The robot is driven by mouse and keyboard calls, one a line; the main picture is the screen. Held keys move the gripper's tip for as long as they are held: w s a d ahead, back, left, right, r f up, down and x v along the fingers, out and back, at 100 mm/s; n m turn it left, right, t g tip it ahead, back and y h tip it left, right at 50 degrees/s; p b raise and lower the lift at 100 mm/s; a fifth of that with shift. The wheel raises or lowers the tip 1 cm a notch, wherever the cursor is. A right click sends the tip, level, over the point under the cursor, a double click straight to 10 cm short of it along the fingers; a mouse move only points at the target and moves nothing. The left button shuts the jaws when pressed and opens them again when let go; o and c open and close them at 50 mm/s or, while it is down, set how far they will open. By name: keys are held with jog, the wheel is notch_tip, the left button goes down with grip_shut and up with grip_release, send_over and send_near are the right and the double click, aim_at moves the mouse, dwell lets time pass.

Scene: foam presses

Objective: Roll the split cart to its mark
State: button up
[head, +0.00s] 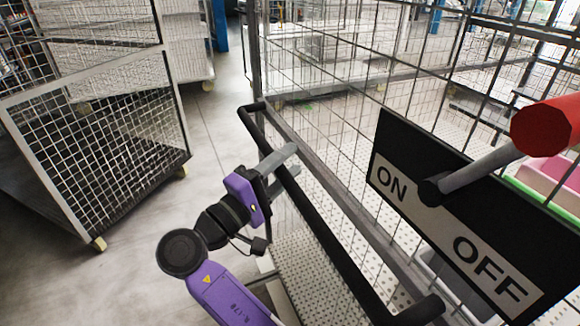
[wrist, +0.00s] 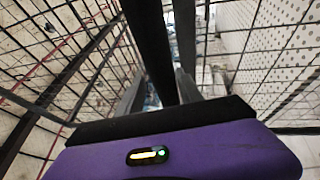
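A wire-mesh cart (head: 335,165) fills the middle and right of the head view, with a black handle bar (head: 310,210) along its near side. My gripper (head: 280,160) is at this bar. In the wrist view the black bar (wrist: 148,45) runs between my two grey fingers (wrist: 160,90), one on each side. I cannot tell whether they press on it. A black ON/OFF plate (head: 465,225) is on the cart's near side, with a grey lever and red knob (head: 545,125) in front of it. I see no floor mark. The cart's wheels are hidden.
Another mesh cart (head: 110,150) on yellowish casters stands at the left, with a further one (head: 180,50) behind it. Open grey floor (head: 215,130) lies between them and the cart at my gripper. Pink and green items (head: 550,180) show behind the plate at right.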

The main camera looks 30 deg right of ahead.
jog(key=shift+f, duration=0.3)
jog(key=v, duration=0.7)
jog(key=shift+s+a+r+b, duration=0.1)
jog(key=shift+s+a+b, duration=0.05)
jog(key=shift+a+b, duration=0.2)
